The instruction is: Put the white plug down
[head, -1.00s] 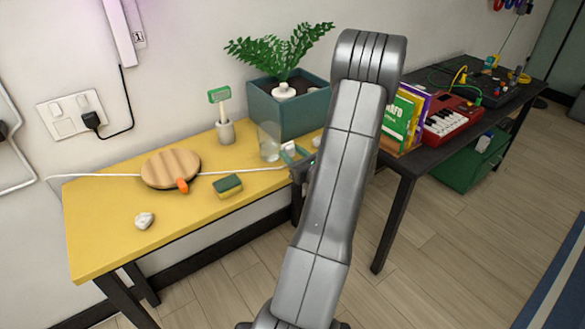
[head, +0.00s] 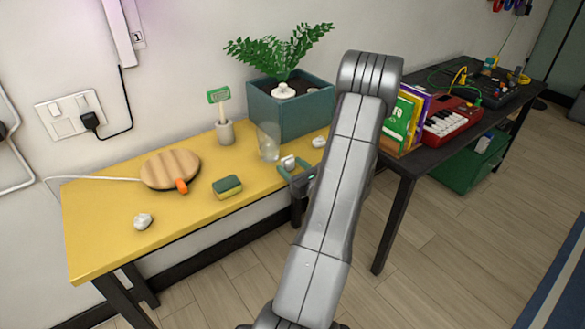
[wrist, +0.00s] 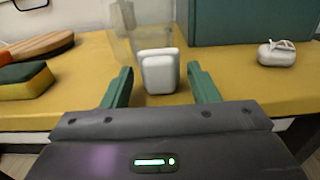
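The white plug (wrist: 160,72) stands on the yellow table (wrist: 85,85), with its base on the table top. My gripper (wrist: 161,87) is open, with one green finger on each side of the plug and a clear gap at both. In the head view the plug (head: 288,162) shows as a small white block at my gripper (head: 296,172), near the table's right end. My arm hides part of the gripper there.
A clear glass (head: 268,147) stands close behind the plug, before a teal planter (head: 305,112). A small white item (wrist: 277,54) lies to the right. A sponge (head: 228,187) and round wooden board (head: 170,168) are to the left. The front left table is mostly clear.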

